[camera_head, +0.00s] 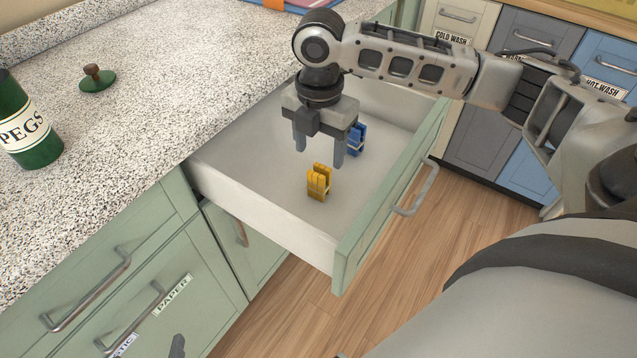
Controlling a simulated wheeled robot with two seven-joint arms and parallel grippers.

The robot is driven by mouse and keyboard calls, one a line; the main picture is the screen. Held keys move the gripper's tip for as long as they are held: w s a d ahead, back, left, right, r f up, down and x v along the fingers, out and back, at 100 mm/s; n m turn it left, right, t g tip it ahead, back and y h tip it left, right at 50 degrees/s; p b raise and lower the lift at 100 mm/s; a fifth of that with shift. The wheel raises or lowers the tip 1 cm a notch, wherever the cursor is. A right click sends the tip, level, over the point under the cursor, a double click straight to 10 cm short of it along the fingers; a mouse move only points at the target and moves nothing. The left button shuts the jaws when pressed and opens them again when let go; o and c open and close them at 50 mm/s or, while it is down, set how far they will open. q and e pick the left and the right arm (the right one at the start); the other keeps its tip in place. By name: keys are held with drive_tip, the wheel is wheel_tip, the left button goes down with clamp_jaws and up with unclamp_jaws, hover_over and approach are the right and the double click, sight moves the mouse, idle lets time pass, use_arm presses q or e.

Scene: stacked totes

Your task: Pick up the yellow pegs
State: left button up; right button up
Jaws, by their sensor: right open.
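The yellow pegs (319,183) stand together as a small clump on the floor of an open drawer (255,180). A blue peg bundle (357,138) lies farther back in the drawer, partly hidden behind my right gripper. My right gripper (319,157) is open and empty, pointing down inside the drawer area, just above and behind the yellow pegs. It appears apart from them.
A green jar labelled PEGS (27,125) stands on the speckled counter (150,90) at the left, with its green lid (97,78) beside it. The drawer's green front (390,190) and side walls surround the pegs. Wash-labelled cabinets (490,130) stand at the back right.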

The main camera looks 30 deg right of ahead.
sight(319, 182)
wheel_tip(319, 182, down, 9)
drive_tip(key=shift+f+b, duration=0.2)
drive_tip(key=shift+b, duration=0.35)
drive_tip(key=shift+c, duration=0.3)
drive_tip(key=c, duration=1)
